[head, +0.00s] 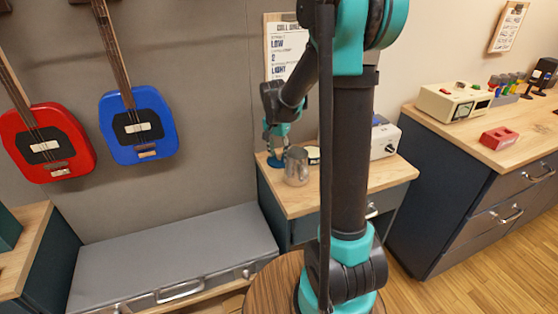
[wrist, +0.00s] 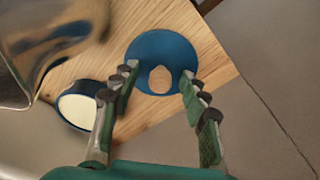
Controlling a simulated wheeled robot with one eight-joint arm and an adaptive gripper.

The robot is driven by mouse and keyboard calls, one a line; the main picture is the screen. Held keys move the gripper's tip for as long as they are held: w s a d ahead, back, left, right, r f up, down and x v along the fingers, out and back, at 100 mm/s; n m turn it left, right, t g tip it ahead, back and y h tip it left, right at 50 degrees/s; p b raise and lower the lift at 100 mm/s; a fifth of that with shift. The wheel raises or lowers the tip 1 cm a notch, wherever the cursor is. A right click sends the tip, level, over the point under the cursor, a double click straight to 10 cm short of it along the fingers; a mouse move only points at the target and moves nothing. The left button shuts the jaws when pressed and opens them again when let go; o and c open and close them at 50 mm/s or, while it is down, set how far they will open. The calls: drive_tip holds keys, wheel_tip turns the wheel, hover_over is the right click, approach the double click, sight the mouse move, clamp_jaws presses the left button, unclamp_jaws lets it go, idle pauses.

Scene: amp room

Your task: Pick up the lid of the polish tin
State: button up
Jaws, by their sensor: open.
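The lid (wrist: 138,52) is a round blue disc with a tan, knob-like round piece at its middle, and lies on the small wooden-topped table (wrist: 190,38). My gripper (wrist: 159,75) is open over it, with one finger to each side of the tan piece. The gap between is empty; contact cannot be told. The open polish tin (wrist: 78,108), dark-rimmed with pale contents, sits left of the lid, close to my left finger. In the head view my gripper (head: 275,148) points down above the blue lid (head: 276,162) at the table's left back corner.
A shiny metal jug (head: 297,168) stands close by the lid and fills the upper left of the wrist view (wrist: 45,45). A pale box with a dial (head: 385,141) stands on the table's right. The table's front is bare. A grey case (head: 175,255) lies at lower left.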

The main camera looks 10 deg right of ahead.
drive_tip(key=shift+c, duration=0.4)
clamp_jaws()
drive_tip(key=shift+r, duration=0.2)
